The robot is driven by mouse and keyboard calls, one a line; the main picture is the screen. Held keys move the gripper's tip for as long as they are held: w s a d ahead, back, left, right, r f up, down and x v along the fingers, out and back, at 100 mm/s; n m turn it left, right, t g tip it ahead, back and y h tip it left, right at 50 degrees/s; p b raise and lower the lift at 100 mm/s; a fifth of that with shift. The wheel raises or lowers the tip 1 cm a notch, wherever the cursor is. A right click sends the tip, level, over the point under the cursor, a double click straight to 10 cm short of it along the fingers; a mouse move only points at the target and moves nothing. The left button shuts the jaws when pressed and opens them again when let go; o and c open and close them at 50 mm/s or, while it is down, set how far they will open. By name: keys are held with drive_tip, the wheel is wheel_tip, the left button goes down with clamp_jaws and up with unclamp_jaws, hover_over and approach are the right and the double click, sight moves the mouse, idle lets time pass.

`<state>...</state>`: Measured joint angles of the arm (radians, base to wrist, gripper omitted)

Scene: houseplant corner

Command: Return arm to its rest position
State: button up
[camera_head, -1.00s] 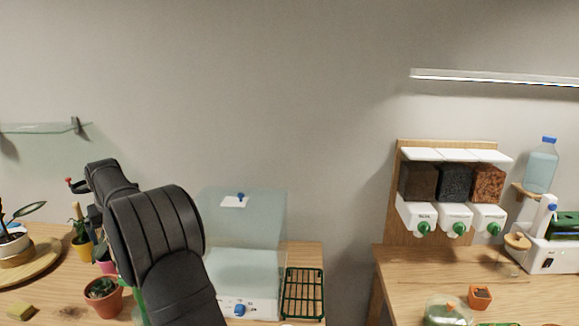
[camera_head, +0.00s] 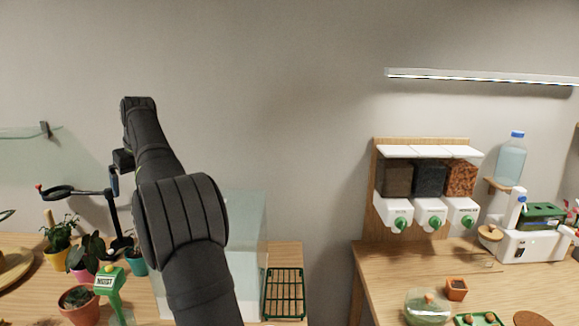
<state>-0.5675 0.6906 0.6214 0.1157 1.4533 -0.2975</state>
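My arm (camera_head: 185,220) rises from the bottom, in front of the left table, and bends up and left, standing high against the wall. A small dark part at its far end, which looks like my gripper (camera_head: 118,168), hangs at the left of the upper link, above the potted plants. It is small and partly hidden behind the arm, so I cannot see whether the fingers are open or shut. I see nothing clearly held.
Near the arm are a black stand with a ring (camera_head: 72,191), a green moisture meter (camera_head: 109,286), a terracotta pot (camera_head: 80,308), a glass-sided box (camera_head: 246,215) and a green rack (camera_head: 284,293). Dispensers (camera_head: 430,214) stand on the right table. The middle wall space is clear.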

drive_tip(key=w+d+r, duration=0.3)
drive_tip(key=d+r, duration=0.3)
drive_tip(key=d, duration=0.3)
drive_tip(key=w+d+f+m+h, duration=0.1)
drive_tip(key=w+d+m, duration=0.3)
drive_tip(key=d, duration=1)
drive_tip(key=w+d+f+m+t+h, duration=0.1)
drive_tip(key=w+d+f+m, duration=0.1)
drive_tip(key=d, duration=1.2)
drive_tip(key=shift+w+d+m+t+h, duration=0.2)
drive_tip(key=shift+w+m+t+h, duration=0.15)
drive_tip(key=shift+w+m, duration=0.65)
